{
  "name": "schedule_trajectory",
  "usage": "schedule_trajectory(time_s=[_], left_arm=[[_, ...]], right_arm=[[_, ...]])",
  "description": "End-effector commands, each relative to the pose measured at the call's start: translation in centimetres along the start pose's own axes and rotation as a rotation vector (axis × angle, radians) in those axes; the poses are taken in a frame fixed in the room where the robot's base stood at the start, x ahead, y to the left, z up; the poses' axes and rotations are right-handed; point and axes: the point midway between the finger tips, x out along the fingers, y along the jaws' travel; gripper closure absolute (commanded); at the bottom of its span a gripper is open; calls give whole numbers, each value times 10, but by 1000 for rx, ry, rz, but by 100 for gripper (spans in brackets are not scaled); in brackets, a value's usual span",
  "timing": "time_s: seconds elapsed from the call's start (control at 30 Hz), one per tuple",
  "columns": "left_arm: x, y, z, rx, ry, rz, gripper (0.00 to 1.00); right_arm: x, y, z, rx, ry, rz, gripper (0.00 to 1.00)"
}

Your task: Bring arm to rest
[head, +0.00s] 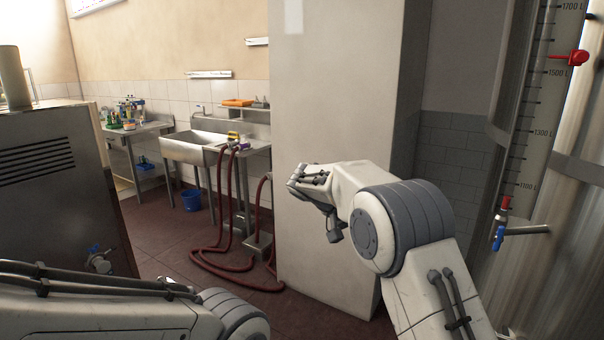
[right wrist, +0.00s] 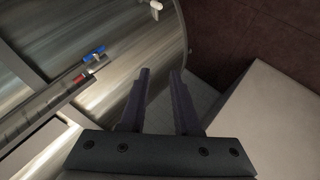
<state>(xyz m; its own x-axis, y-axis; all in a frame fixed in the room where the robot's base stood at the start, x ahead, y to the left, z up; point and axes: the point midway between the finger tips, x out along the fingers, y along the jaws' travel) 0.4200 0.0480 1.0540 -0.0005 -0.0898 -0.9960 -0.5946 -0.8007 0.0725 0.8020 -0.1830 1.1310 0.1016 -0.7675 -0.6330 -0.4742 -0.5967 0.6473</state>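My right arm (head: 405,230) is raised and bent in the head view, with its forearm in front of the pale pillar. My right gripper (right wrist: 160,85) shows in the right wrist view with its two dark fingers apart and nothing between them. In the head view the right gripper is hidden behind the arm. My left arm (head: 130,305) lies low across the bottom left of the head view. The left gripper is outside the picture.
The pillar (head: 335,90) stands close by the right arm. A metal tank with a level gauge (head: 535,100) and a blue-handled valve (head: 499,237) is at right. A sink (head: 195,147), red hoses (head: 225,260) and a blue bucket (head: 191,200) are farther back.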

Motion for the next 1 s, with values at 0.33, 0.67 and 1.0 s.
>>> schedule_trajectory(time_s=[0.33, 0.67, 1.0], left_arm=[[0, 0, 0, 0, 0, 0, 100], [0, 0, 0, 0, 0, 0, 100], [0, 0, 0, 0, 0, 0, 100]], right_arm=[[-85, 7, 197, -626, -76, -551, 69], [-98, 43, 366, -945, -40, -948, 69], [-95, 50, 397, -989, -25, -1020, 69]])
